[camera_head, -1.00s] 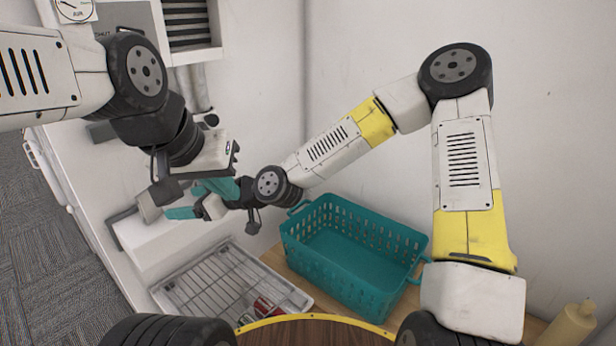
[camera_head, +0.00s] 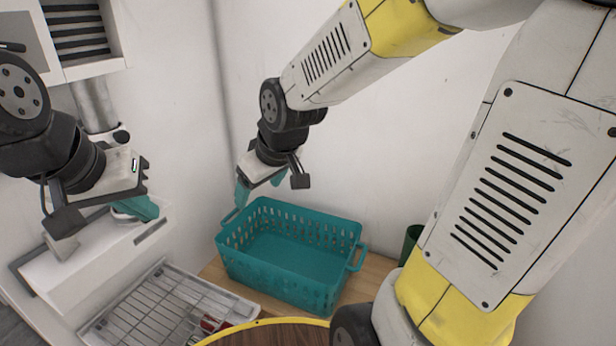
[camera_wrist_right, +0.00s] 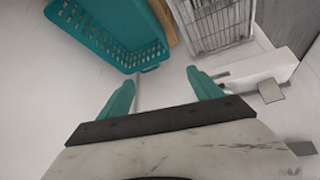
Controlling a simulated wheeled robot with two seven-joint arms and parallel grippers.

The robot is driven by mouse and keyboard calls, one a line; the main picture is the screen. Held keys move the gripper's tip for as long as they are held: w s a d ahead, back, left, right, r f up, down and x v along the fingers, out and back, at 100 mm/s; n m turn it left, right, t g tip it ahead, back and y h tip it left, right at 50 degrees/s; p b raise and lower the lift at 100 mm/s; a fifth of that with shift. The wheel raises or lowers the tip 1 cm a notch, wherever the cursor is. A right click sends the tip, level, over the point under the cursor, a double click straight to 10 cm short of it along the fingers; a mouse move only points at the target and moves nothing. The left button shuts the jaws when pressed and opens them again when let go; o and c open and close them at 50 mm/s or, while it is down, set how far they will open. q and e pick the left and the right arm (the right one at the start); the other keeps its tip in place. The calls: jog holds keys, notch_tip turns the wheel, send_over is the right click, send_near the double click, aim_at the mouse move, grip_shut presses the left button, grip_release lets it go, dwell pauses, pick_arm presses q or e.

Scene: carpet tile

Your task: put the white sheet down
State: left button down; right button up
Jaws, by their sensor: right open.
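I cannot make out a white sheet in either view. My right gripper (camera_head: 260,188) is open and empty, with its teal fingers above the far left corner of the teal basket (camera_head: 232,262) in the head view. In the right wrist view, the two fingers of the right gripper (camera_wrist_right: 162,90) stand wide apart with only wall between them. My left gripper (camera_head: 135,208) is at the left, above or in front of a white box (camera_head: 75,285). Its jaw gap is not clear, and its wrist hides part of that box.
A wire rack tray (camera_head: 150,305) with a red can (camera_head: 210,324) lies left of the basket. A round wooden top with a yellow rim (camera_head: 265,335) is in front. A dark green cylinder (camera_head: 411,245) stands right of the basket. Walls close off the back.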

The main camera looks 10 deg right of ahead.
jog(key=s+d+r+m, duration=0.6)
jog(key=s+d, duration=0.4)
jog(key=s, duration=0.1)
jog(key=shift+s+r, duration=0.15)
jog(key=shift+s, duration=0.05)
dwell(0.8)
